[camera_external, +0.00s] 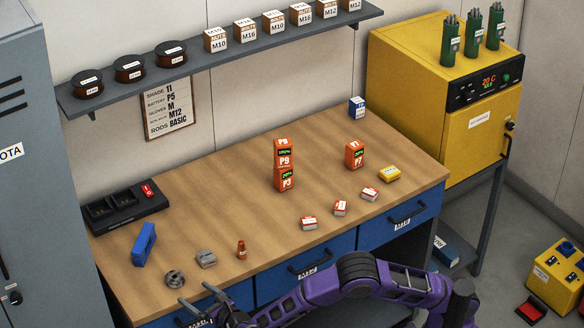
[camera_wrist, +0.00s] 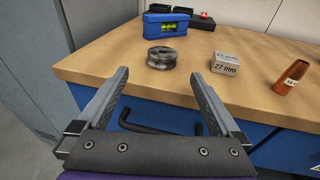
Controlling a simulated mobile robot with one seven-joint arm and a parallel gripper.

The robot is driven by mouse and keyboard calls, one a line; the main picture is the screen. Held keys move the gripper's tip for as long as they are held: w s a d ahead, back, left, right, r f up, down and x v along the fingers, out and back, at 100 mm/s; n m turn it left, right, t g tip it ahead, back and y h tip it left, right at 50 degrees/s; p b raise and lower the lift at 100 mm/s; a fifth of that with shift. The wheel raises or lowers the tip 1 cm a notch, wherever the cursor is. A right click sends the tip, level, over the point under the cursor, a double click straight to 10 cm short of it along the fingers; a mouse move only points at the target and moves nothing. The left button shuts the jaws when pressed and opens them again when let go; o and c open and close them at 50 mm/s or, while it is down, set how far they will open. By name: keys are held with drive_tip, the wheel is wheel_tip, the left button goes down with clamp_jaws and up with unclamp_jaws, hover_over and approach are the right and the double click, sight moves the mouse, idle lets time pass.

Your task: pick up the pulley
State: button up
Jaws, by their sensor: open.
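The pulley (camera_external: 174,278) is a small grey metal wheel lying flat near the front left corner of the workbench. In the wrist view the pulley (camera_wrist: 161,57) sits beyond the fingertips, roughly between them in the picture. My gripper (camera_wrist: 163,78) is open and empty, with its two grey fingers spread wide. In the external view my gripper (camera_external: 198,299) is at the bench's front edge, apart from the pulley and nearer the front than it. The pulley is not hidden in either view.
A grey block (camera_wrist: 226,64) marked 27 mm and an orange-brown cone (camera_wrist: 292,77) lie right of the pulley. A blue level (camera_external: 145,244) lies behind it, near a black charger (camera_external: 125,207). A drawer handle (camera_wrist: 160,122) projects below the bench edge (camera_external: 147,312).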

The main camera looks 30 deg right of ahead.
sight(181, 283)
drive_tip(key=x, duration=0.4)
drive_tip(key=shift+w+a+f, duration=0.1)
drive_tip(key=shift+w+f, duration=0.05)
drive_tip(key=shift+f, duration=0.1)
drive_tip(key=x, duration=0.5)
drive_tip(key=shift+w+d, duration=0.15)
drive_tip(key=shift+d, duration=0.1)
drive_tip(key=shift+r, duration=0.1)
clamp_jaws()
